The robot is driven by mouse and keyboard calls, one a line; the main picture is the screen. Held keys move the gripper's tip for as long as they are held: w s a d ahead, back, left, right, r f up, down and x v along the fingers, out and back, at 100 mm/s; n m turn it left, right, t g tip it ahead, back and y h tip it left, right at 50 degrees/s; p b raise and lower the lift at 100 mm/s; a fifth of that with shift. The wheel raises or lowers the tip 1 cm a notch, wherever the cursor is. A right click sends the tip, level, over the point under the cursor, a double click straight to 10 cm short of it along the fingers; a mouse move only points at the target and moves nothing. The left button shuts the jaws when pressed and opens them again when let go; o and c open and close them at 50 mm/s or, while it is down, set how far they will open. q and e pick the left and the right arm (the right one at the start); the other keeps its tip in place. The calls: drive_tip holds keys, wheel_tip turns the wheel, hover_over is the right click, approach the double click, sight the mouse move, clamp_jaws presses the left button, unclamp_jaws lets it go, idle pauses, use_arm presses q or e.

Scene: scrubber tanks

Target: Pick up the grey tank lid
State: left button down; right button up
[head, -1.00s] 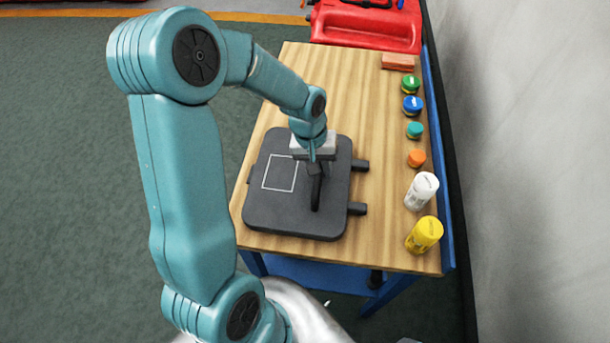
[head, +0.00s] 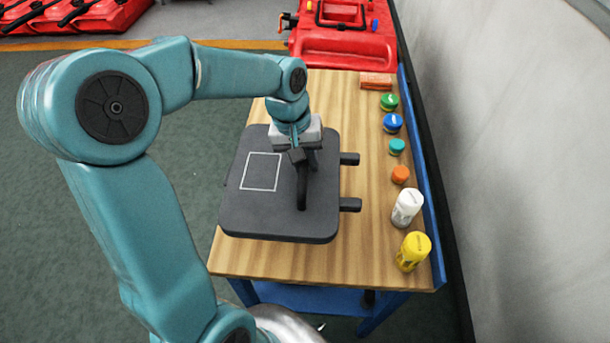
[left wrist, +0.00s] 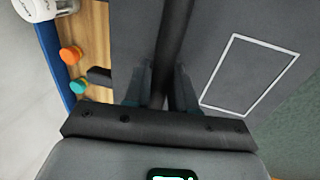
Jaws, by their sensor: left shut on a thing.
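The grey tank lid (head: 265,208) is a dark grey, rounded square plate with a white outlined rectangle and a raised black handle (head: 302,190). Two short tabs stick out on its right side. My left gripper (head: 302,162) reaches down from above and is shut on the handle. In the left wrist view the handle bar (left wrist: 172,50) runs between the two fingers (left wrist: 162,90), with the lid (left wrist: 225,40) behind it. In the head view the lid appears over the wooden table top; I cannot tell whether it touches the wood. My right gripper is not in view.
On the wooden table (head: 290,262), a row of jars stands along the right edge, with a white bottle (head: 407,208) and a yellow bottle (head: 413,251) nearest. A brick-coloured block (head: 376,81) lies at the back. A red tank (head: 345,45) stands beyond, and a wall is at right.

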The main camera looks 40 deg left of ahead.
use_arm(q)
wheel_tip(320, 180, up, 9)
drive_tip(key=shift+f, duration=0.1)
drive_tip(key=shift+s+r, duration=0.15)
drive_tip(key=shift+r, duration=0.1)
